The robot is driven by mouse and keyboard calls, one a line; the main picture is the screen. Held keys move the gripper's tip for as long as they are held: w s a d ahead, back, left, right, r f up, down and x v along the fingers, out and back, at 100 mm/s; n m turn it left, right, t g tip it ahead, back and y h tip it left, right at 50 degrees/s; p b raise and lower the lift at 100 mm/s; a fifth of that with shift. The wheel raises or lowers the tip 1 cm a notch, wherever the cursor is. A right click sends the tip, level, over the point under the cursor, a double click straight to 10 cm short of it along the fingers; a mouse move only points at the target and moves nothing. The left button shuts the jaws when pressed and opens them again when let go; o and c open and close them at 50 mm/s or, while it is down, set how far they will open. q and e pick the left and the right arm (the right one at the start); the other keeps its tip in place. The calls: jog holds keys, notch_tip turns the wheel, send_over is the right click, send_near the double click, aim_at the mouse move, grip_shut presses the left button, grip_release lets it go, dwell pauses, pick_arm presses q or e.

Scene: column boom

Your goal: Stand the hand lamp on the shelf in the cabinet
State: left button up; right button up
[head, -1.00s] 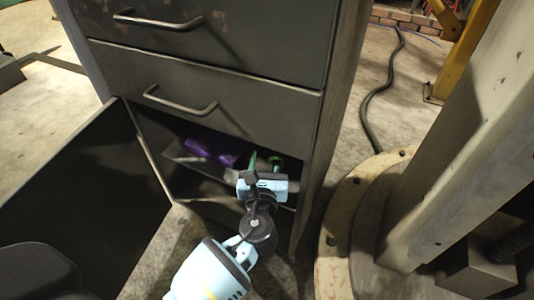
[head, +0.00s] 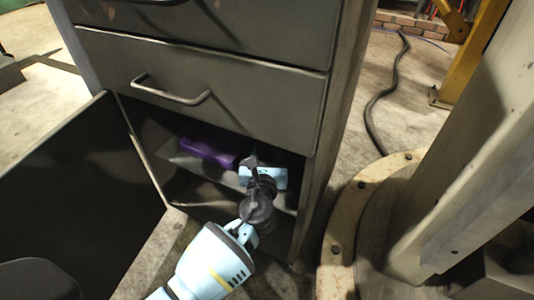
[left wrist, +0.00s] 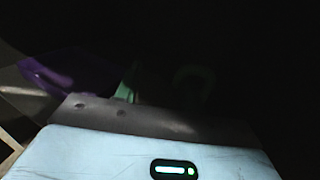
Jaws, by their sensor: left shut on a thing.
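The hand lamp shows in the left wrist view as dim green parts (left wrist: 129,82), one upright and one curved like a hook, just beyond the gripper's edge. My left gripper (head: 251,162) is shut on it and reaches into the open lower bay of the grey cabinet (head: 236,110). In the head view the gripper and the dark interior hide the lamp. The shelf (head: 193,166) is a grey board in that bay. I cannot tell whether the lamp touches it. My right gripper is not in view.
A purple object (head: 212,146) lies on the shelf left of my gripper and also shows in the left wrist view (left wrist: 70,75). The open cabinet door (head: 75,190) stands at the left. The cabinet's side wall (head: 322,150) is close on the right.

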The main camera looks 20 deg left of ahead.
pick_arm(q)
jog(key=shift+r, duration=0.2)
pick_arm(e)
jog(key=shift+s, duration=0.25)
pick_arm(q)
jog(key=shift+f, duration=0.2)
jog(key=o, duration=1.2)
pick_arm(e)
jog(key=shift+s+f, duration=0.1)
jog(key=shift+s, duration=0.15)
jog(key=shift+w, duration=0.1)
pick_arm(q)
jog(key=shift+r, duration=0.2)
jog(key=shift+p+v, duration=1.85)
jog(key=shift+v, duration=4.2)
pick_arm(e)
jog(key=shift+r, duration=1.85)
